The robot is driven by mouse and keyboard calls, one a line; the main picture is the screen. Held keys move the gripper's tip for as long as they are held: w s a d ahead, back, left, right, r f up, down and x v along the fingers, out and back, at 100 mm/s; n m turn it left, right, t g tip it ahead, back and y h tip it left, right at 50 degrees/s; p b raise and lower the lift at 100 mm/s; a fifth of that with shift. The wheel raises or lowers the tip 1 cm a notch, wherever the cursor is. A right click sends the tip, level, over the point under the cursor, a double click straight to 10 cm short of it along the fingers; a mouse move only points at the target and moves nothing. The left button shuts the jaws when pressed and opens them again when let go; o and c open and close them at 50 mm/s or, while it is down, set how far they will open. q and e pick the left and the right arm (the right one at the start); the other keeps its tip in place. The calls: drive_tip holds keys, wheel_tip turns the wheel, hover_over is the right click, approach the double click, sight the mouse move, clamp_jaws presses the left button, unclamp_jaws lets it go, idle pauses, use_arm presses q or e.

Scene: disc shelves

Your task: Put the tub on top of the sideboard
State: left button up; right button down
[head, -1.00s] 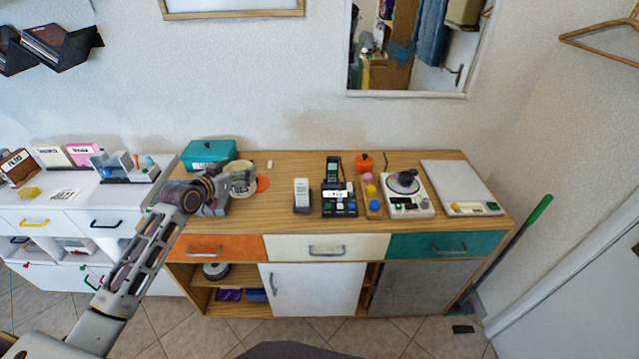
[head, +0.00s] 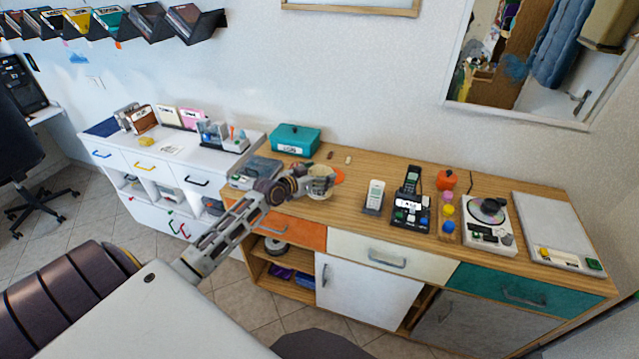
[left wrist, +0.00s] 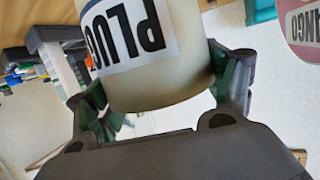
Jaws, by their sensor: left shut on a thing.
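The cream tub (head: 321,181) is at the left end of the sideboard (head: 344,213), over its wooden top. In the left wrist view the tub (left wrist: 160,80) fills the upper middle, with a white label reading "PLUG…" upside down. My left gripper (head: 306,184) is shut on the tub, its fingers on either side of it. I cannot tell whether the tub's base touches the wood. The sideboard has orange, white and teal drawers. My right gripper is not in view.
A teal box (head: 295,141) stands behind the tub, and an orange disc (head: 338,176) lies beside it. A handset (head: 374,196), a phone (head: 410,205) and a turntable (head: 487,222) stand to the right. Some wood is bare between the tub and handset.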

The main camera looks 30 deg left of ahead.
use_arm(q)
drive_tip(key=shift+f, duration=1.85)
drive_tip(key=shift+f, duration=0.1)
drive_tip(key=o, duration=1.4)
drive_tip(key=shift+s, duration=0.1)
drive_tip(key=shift+b+v, duration=0.3)
drive_tip(key=shift+v, duration=5.6)
